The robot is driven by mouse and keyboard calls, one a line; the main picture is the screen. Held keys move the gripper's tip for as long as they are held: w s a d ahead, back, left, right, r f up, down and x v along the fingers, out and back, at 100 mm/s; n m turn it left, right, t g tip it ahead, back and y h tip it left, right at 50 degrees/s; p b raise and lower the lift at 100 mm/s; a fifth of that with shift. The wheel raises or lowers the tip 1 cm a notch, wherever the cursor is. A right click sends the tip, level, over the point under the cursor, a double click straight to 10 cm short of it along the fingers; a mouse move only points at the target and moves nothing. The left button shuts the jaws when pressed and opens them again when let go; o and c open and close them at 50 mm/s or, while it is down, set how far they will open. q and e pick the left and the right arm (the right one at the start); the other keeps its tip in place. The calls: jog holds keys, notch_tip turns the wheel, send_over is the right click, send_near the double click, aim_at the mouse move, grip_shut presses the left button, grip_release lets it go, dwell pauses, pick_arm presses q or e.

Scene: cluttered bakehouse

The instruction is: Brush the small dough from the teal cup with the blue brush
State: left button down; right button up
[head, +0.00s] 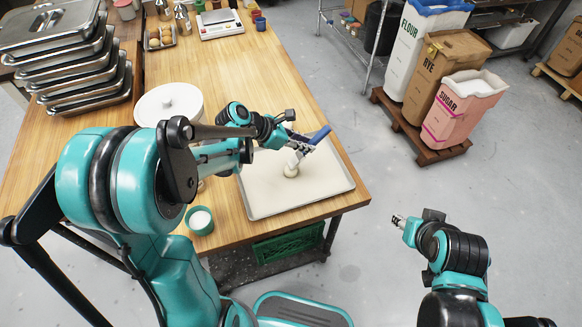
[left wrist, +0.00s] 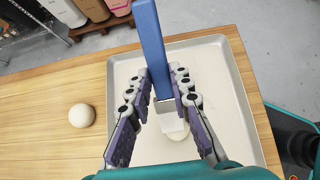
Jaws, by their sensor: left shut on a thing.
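My left gripper (head: 302,143) is shut on the blue brush (head: 319,134), whose blue handle also shows in the left wrist view (left wrist: 151,45). The brush's pale head points down at the small dough (head: 290,171), a pale lump on the metal tray (head: 258,208). In the left wrist view the brush head overlaps the dough (left wrist: 181,137); I cannot tell whether they touch. The teal cup (head: 200,220), with white contents, stands on the table left of the tray. My right gripper (head: 398,220) is away from the table; its jaw state is unclear.
A larger pale ball (left wrist: 82,115) lies on the wood beside the tray. A white lidded pot (head: 168,103), a scale (head: 220,24) and stacked steel pans (head: 60,60) stand on the table.

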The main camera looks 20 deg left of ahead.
pick_arm(q)
jog(key=shift+s+d+r, duration=0.1)
jog(key=shift+s+d, duration=0.25)
jog(key=shift+s, duration=0.15)
notch_tip(320, 180, up, 6)
jog(key=p, duration=0.4)
jog(key=shift+p, duration=0.4)
jog(key=shift+s, duration=0.1)
